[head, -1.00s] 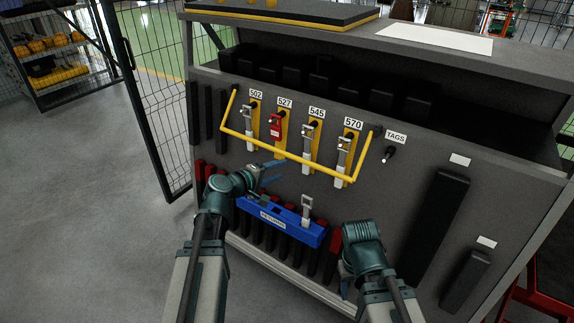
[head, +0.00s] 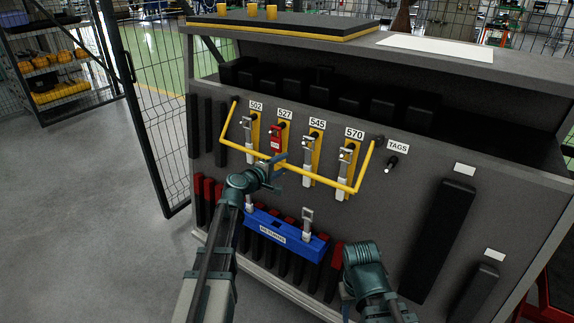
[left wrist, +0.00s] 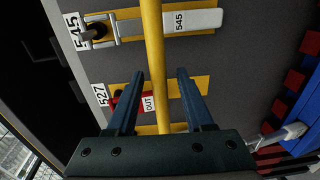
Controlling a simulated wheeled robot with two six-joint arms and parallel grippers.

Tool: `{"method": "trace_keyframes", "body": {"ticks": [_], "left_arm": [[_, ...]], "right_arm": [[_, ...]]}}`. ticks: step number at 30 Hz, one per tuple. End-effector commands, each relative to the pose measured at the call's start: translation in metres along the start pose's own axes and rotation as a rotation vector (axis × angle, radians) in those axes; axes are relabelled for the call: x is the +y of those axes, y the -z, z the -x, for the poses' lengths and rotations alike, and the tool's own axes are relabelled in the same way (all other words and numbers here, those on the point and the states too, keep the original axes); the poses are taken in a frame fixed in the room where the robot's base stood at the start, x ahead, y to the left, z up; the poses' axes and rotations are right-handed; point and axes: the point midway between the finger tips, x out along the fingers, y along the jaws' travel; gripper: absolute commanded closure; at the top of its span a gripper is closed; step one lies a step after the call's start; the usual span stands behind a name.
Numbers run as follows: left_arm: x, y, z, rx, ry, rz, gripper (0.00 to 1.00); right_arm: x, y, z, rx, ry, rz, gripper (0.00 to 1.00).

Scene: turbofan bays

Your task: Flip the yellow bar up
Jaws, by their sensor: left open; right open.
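The yellow bar (head: 300,168) is a U-shaped rail hanging low across the front of the tag panel, its two side arms going up to pivots. My left gripper (head: 277,162) is open at the bar's lower run, left of its middle. In the left wrist view the bar (left wrist: 154,50) runs between the open fingers of the left gripper (left wrist: 160,76), not clamped. How deep it sits between them is hard to tell. My right gripper (head: 346,286) is open and low at the front, away from the bar and partly hidden by its own wrist.
Behind the bar hang tags on hooks marked 502, 527, 545 and 570, with a red tag (head: 276,140) at 527. A blue returns tray (head: 285,238) sits below. A bare TAGS hook (head: 391,163) is to the right. A mesh fence (head: 150,110) stands left.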

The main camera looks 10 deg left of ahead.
Motion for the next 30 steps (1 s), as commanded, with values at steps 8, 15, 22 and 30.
{"method": "trace_keyframes", "body": {"ticks": [8, 15, 22, 30], "left_arm": [[0.0, 0.0, -0.029, -0.001, 0.0, 0.0, 0.48], [0.0, 0.0, -0.031, 0.0, 0.0, 0.0, 0.48], [0.0, 0.0, -0.031, 0.0, 0.0, 0.0, 0.66], [0.0, 0.0, -0.031, 0.0, 0.0, 0.0, 1.0]], "right_arm": [[-0.001, 0.0, -0.006, 0.0, 0.0, 0.0, 0.5], [-0.001, 0.0, -0.006, 0.0, 0.0, 0.0, 0.5], [-0.001, 0.0, -0.006, 0.0, 0.0, 0.0, 0.5], [-0.001, 0.0, -0.006, 0.0, 0.0, 0.0, 0.5]]}}
